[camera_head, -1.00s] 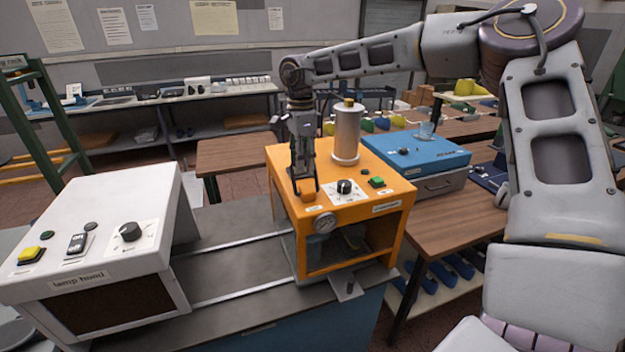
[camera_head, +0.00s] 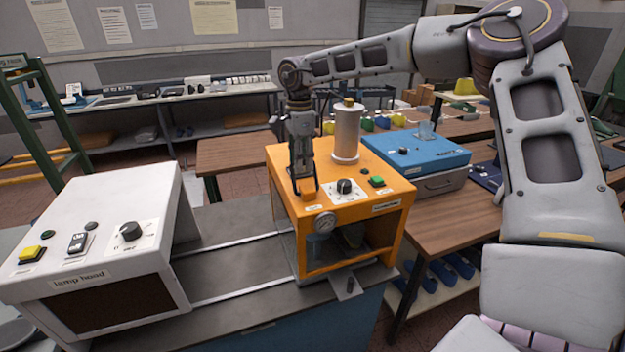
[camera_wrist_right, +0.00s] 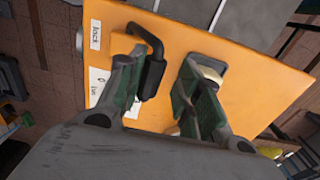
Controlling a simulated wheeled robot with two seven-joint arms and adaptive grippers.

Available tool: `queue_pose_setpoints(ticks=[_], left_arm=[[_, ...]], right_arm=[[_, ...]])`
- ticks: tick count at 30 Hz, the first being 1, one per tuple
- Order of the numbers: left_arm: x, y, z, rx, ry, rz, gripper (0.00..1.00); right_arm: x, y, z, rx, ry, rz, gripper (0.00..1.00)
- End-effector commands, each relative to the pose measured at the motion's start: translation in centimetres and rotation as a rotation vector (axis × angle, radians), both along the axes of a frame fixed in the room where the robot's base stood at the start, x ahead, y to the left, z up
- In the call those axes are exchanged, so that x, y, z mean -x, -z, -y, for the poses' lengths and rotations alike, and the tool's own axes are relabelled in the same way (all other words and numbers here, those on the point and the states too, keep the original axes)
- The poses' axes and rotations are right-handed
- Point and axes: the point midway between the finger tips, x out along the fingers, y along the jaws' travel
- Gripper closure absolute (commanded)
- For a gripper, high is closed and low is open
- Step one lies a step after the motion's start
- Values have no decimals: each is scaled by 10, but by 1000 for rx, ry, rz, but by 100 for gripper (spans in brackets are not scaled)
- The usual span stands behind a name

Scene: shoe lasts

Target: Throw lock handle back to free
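The lock handle, a black bent lever (camera_wrist_right: 154,70), rises from the top of the orange machine (camera_head: 400,195) in the right wrist view. My right gripper (camera_head: 306,188) points down over the machine's front left top. In the right wrist view its fingers (camera_wrist_right: 165,72) are apart. The handle is close along the inner side of the left-hand finger; I cannot tell whether they touch. The other finger stands clear of the handle. In the head view the fingers hide the handle. My left gripper is not in view.
A white lamp hood (camera_head: 105,225) is at left, with a bare grey bench (camera_head: 230,255) between. A blue box (camera_head: 425,152) is behind right.

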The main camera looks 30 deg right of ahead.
Motion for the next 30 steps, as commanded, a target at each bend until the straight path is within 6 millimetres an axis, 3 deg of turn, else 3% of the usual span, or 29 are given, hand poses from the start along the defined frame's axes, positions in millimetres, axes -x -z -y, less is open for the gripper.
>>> queue_pose_setpoints(ticks=[30], left_arm=[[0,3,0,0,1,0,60]], right_arm=[[9,-3,-2,0,0,0,66]])
